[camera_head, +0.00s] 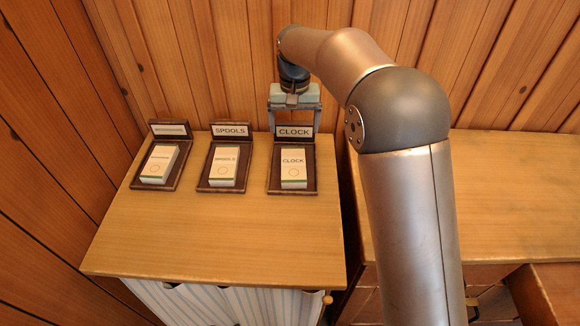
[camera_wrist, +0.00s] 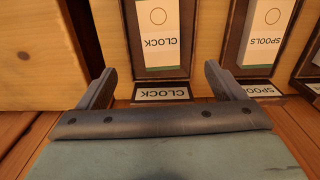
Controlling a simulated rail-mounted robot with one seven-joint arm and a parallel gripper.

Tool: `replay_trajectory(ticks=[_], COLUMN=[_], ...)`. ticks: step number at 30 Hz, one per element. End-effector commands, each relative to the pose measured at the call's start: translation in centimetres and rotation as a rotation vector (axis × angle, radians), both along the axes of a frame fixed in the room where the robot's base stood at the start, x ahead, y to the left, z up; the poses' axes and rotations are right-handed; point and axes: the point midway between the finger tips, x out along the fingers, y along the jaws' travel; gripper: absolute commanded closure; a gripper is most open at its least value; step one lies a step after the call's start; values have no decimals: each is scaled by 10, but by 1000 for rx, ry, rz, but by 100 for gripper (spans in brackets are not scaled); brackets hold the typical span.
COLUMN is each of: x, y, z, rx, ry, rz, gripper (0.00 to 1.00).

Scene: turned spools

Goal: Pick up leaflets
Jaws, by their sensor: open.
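Three dark wooden holders stand in a row on the cabinet top, each with a stack of white leaflets in it. The right stack reads CLOCK (camera_head: 293,165) and the middle one reads SPOOLS (camera_head: 223,163). The left stack (camera_head: 160,161) has a label too small to read. My gripper (camera_head: 295,107) is open and empty, above the back of the CLOCK holder (camera_head: 311,181). In the wrist view, the gripper fingers (camera_wrist: 158,86) straddle the CLOCK nameplate (camera_wrist: 161,95), with the CLOCK leaflets (camera_wrist: 159,38) beyond. The SPOOLS leaflets (camera_wrist: 265,38) show to the right.
The wooden cabinet top (camera_head: 210,237) is clear in front of the holders. A striped curtain (camera_head: 225,304) hangs below its front edge. Plank walls (camera_head: 180,60) rise behind and at left. A second wooden top (camera_head: 515,190) stands at right, partly behind my arm.

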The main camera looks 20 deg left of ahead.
Motion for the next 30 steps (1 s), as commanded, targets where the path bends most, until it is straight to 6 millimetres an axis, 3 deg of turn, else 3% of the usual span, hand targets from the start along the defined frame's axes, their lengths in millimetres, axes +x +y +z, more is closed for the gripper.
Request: replay_trajectory(ticks=[3, 9, 17, 24, 30], x=[-1, -1, -1, -4, -3], y=[0, 0, -1, -1, -1], z=[-29, -66, -86, -120, -134], rx=[-3, -2, -2, -1, 0], ry=[4, 3, 2, 3, -1], rz=[2, 2, 1, 0, 0], gripper=[11, 11, 11, 11, 11])
